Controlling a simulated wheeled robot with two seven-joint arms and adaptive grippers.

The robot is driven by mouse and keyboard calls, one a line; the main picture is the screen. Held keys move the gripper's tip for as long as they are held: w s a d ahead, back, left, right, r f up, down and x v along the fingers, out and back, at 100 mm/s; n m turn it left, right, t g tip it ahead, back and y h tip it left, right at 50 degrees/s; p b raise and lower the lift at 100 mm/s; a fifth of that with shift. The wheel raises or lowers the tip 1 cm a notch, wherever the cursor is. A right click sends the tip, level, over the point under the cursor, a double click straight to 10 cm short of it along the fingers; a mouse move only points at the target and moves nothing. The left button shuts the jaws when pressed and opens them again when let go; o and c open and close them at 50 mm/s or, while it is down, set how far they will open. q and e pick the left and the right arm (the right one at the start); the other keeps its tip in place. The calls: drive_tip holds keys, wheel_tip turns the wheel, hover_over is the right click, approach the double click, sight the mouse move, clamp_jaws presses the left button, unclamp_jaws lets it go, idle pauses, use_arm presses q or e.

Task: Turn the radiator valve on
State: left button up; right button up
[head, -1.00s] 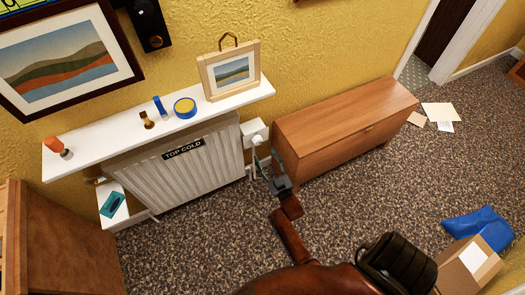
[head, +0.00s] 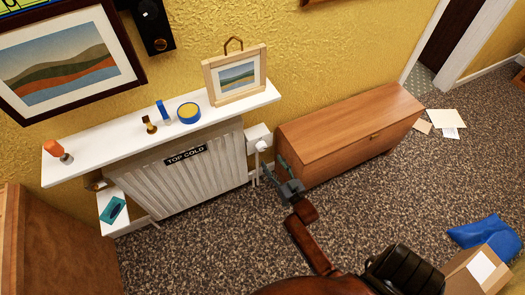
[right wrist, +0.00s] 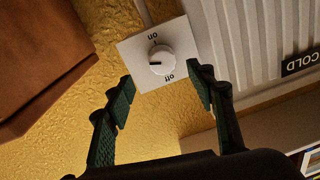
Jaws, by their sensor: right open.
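The radiator valve is a white round knob (head: 262,144) on a white plate (head: 257,133) at the right end of the white radiator (head: 185,175). The mark points at neither word. My right gripper (head: 273,168) is open and empty, just in front of the knob and apart from it. In the right wrist view its fingertips (right wrist: 161,79) lie left and right, below the knob. My left gripper is out of view.
A wooden chest (head: 345,135) stands close to the right of the valve. A white shelf (head: 110,140) above the radiator holds a framed picture (head: 236,75), a yellow-blue tin (head: 188,112) and small items.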

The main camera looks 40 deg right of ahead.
sight(263, 150)
drive_tip(key=w, duration=0.1)
drive_tip(key=w+b, duration=0.1)
drive_tip(key=shift+w+d+f, duration=0.1)
drive_tip(key=shift+w+d, duration=0.1)
drive_tip(key=shift+w, duration=0.2)
drive_tip(key=w+b, duration=0.1)
drive_tip(key=w, duration=0.2)
drive_tip(key=shift+w+d+b, duration=0.35)
drive_tip(key=shift+b, duration=0.05)
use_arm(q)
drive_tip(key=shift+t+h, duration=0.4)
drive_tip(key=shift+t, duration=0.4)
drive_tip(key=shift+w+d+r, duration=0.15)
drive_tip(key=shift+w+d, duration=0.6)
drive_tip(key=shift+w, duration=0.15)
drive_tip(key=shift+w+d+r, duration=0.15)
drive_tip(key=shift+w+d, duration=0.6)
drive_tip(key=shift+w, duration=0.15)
use_arm(e)
drive_tip(key=shift+w+d, duration=0.1)
drive_tip(key=shift+w, duration=0.5)
drive_tip(key=c, duration=1.2)
